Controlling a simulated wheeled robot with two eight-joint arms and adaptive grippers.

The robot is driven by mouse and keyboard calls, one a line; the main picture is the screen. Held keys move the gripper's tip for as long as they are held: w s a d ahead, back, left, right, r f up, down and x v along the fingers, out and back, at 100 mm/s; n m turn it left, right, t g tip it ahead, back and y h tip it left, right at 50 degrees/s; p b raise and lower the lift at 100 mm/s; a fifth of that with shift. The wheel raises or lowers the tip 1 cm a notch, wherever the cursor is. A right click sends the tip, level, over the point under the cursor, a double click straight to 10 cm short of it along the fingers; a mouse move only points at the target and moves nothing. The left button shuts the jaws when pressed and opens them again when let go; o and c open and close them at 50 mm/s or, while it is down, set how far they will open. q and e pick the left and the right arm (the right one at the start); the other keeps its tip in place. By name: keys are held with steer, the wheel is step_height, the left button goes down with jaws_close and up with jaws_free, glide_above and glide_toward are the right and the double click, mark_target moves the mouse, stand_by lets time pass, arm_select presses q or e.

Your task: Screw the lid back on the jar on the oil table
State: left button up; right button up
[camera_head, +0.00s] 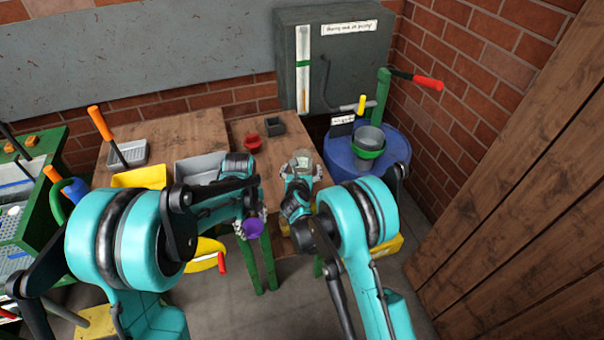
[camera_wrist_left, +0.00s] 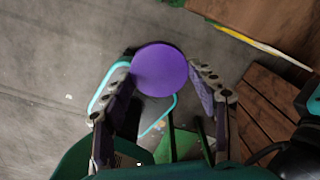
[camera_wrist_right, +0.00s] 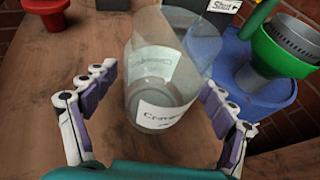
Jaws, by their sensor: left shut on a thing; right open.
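The jar (camera_head: 303,158) is clear, open-topped and labelled. It stands on the brown wooden table (camera_head: 240,128) and fills the middle of the right wrist view (camera_wrist_right: 160,95). My right gripper (camera_head: 300,170) is open, with its fingers on either side of the jar; I cannot tell whether they touch it. My left gripper (camera_head: 251,222) is shut on the purple round lid (camera_head: 253,229), held in front of the table over the floor. The left wrist view shows the lid's flat face (camera_wrist_left: 160,70) between the fingers.
A red cup (camera_head: 254,143) and a small dark box (camera_head: 274,126) sit further back on the table. A grey tray (camera_head: 196,167) is to the left. To the right, a blue drum (camera_head: 392,160) carries a green funnel (camera_head: 367,152). A brick wall is behind it.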

mark_target(301, 163)
steer(key=c, duration=1.4)
steer(key=shift+r, duration=0.1)
arm_select(q)
step_height(301, 163, up, 2)
steer(key=shift+r+p, duration=0.2)
steer(key=shift+p, duration=1)
arm_select(e)
step_height(301, 163, up, 4)
steer(key=shift+r, duration=0.1)
arm_select(q)
step_height(301, 163, up, 4)
steer(key=p, duration=0.3)
steer(key=shift+f, duration=0.25)
arm_select(e)
steer(key=s+d+r, duration=0.3)
steer(key=d+r, duration=0.3)
steer(key=d, duration=0.5)
steer(key=shift+s+r, duration=0.3)
steer(key=shift+s, duration=0.1)
steer(key=o, duration=0.8)
steer(key=c, duration=1.2)
